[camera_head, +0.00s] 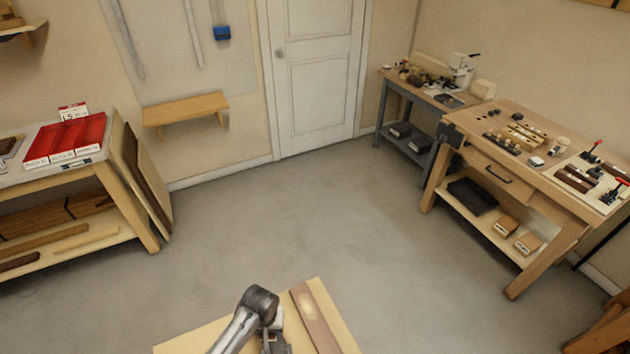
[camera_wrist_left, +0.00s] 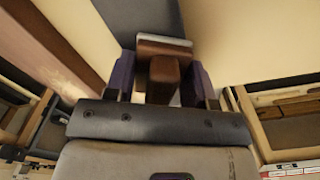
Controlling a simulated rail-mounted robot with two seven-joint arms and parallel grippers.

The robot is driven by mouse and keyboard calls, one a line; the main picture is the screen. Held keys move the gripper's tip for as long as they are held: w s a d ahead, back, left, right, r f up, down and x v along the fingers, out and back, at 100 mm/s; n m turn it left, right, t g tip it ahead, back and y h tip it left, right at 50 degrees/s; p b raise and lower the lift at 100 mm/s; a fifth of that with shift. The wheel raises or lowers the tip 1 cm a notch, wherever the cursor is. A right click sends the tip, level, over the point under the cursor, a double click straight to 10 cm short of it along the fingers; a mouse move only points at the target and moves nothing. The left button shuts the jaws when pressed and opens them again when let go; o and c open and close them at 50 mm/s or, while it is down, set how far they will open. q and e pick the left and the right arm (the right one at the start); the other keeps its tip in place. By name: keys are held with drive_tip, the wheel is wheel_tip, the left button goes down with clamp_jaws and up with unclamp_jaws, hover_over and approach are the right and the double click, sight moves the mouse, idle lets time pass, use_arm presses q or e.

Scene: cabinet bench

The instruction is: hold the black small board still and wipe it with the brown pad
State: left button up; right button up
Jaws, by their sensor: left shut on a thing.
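My left gripper (camera_wrist_left: 163,85) is shut on the brown pad (camera_wrist_left: 165,70), a brown block with a pale lower layer, in the left wrist view. A dark grey strip, which looks like the black small board (camera_wrist_left: 145,18), lies just beyond the pad on the pale worktop. I cannot tell whether the pad touches it. In the head view my left gripper (camera_head: 273,338) is low at the bottom edge, over the worktop, and the pad and board cannot be made out there. My right gripper is in neither view.
The pale worktop (camera_head: 343,328) carries a long brown plank (camera_head: 316,318), right of my left gripper in the head view. A workbench (camera_head: 530,178) with tools stands at the right, a shelf unit (camera_head: 85,175) with red boxes at the left. The floor between is clear.

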use_arm(q)
drive_tip(key=shift+w+a+f, duration=0.2)
drive_tip(key=shift+w+a, duration=0.3)
drive_tip(key=shift+w, duration=0.1)
drive_tip(key=shift+w+a, duration=0.3)
drive_tip(key=shift+w, duration=0.2)
drive_tip(key=shift+w+a, duration=0.3)
drive_tip(key=shift+w, duration=0.2)
drive_tip(key=shift+w+a+r, duration=0.15)
drive_tip(key=shift+w+a, duration=0.2)
drive_tip(key=shift+w, duration=0.4)
drive_tip(key=shift+w+a+r, duration=0.1)
drive_tip(key=shift+w+a, duration=0.2)
drive_tip(key=shift+w, duration=0.45)
wheel_tip(320, 180, up, 11)
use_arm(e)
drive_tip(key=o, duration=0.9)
use_arm(q)
drive_tip(key=shift+r, duration=0.2)
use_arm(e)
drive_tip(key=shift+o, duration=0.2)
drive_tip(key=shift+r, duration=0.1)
